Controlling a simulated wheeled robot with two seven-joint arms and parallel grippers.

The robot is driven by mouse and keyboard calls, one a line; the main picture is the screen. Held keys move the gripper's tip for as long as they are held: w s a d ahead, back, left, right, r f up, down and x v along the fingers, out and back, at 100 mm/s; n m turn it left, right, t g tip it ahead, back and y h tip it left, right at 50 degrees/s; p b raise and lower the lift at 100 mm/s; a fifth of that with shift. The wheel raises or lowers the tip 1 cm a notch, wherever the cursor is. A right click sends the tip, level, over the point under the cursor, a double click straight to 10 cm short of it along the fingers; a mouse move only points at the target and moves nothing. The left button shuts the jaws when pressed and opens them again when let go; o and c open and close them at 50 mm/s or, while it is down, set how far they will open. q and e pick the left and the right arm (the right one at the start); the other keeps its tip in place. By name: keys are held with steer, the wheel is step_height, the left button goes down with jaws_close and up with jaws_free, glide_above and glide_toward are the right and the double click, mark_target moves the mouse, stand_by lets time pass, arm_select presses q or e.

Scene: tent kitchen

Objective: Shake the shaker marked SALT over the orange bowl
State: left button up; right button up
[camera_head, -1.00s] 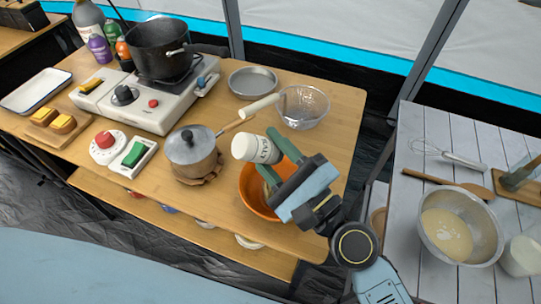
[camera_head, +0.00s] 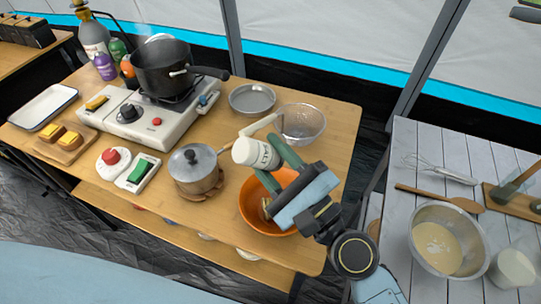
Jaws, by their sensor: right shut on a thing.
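The white shaker (camera_head: 254,153) lies tilted nearly sideways in my right gripper (camera_head: 277,166), whose green fingers are shut on it. Dark lettering shows on its side, partly covered and turned, so I cannot read the whole word. The orange bowl (camera_head: 252,211) stands near the front right edge of the wooden table, below the gripper. The shaker appears above the bowl's far left rim in the picture; its height is hard to judge. Small pale pieces show inside the bowl, partly hidden by the gripper. My left gripper is not in view.
A lidded saucepan (camera_head: 195,167) stands left of the bowl. The stove (camera_head: 155,110) carries a black pot (camera_head: 160,66). A grey side table (camera_head: 437,150) at right holds a mixing bowl (camera_head: 411,235).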

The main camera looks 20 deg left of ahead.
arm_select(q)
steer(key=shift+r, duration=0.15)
arm_select(e)
steer(key=shift+r, duration=0.15)
